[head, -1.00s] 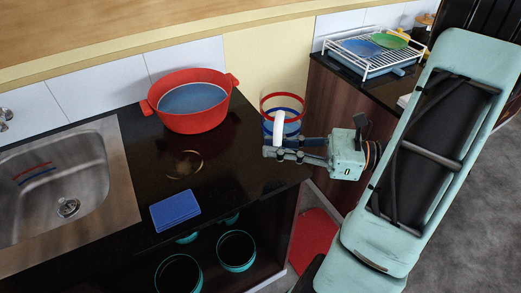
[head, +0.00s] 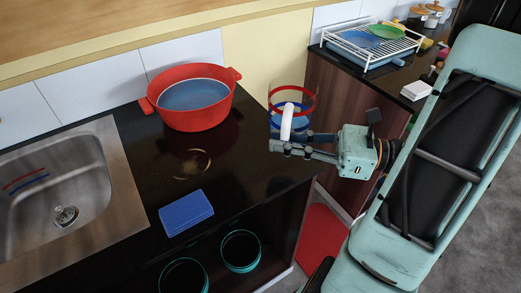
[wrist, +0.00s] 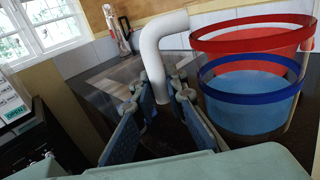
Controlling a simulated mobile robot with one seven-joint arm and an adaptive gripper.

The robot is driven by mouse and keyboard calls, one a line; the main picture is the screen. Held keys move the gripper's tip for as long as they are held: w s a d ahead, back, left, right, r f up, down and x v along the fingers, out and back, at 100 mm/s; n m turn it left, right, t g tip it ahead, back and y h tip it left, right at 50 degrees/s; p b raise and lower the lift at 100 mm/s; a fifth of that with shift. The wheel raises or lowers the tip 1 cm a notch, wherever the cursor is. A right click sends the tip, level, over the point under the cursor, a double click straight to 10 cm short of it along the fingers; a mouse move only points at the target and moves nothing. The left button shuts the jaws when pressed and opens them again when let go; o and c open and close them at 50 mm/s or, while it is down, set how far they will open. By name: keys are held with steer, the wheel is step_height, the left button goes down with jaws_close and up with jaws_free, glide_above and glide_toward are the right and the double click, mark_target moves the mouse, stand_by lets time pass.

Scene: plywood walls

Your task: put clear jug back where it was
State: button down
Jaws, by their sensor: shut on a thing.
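The clear jug (head: 303,103) has a red band at its rim, a blue band lower down and a white handle (head: 287,121). My gripper (head: 276,143) is shut on the handle and holds the jug upright at the right end of the black counter. In the wrist view the handle (wrist: 152,60) runs down between my fingers (wrist: 157,95), and the jug body (wrist: 250,125) is to the right. The lower end of the jug is partly hidden by my fingers in the head view, so I cannot tell whether it touches the counter.
A red pot (head: 191,98) stands at the back of the counter (head: 150,150). A blue sponge-like block (head: 186,212) lies at the front, with a sink (head: 60,185) to the left. A dish rack (head: 370,47) stands on the right counter. Free counter lies between pot and block.

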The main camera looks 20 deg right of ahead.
steer(key=w+a+f, duration=0.1)
steer(key=w+f, duration=0.1)
steer(key=f, duration=0.1)
steer(key=w+a+f, duration=0.1)
steer(key=w+f, duration=0.2)
steer(key=w+a+f+b, duration=0.1)
steer(key=w+f, duration=0.2)
steer(key=shift+w+a+f, duration=0.15)
steer(key=shift+f, duration=0.7)
steer(key=shift+f, duration=0.15)
steer(key=c, duration=2.3)
jaws_free()
steer(key=shift+c, duration=0.2)
steer(key=o, duration=0.4)
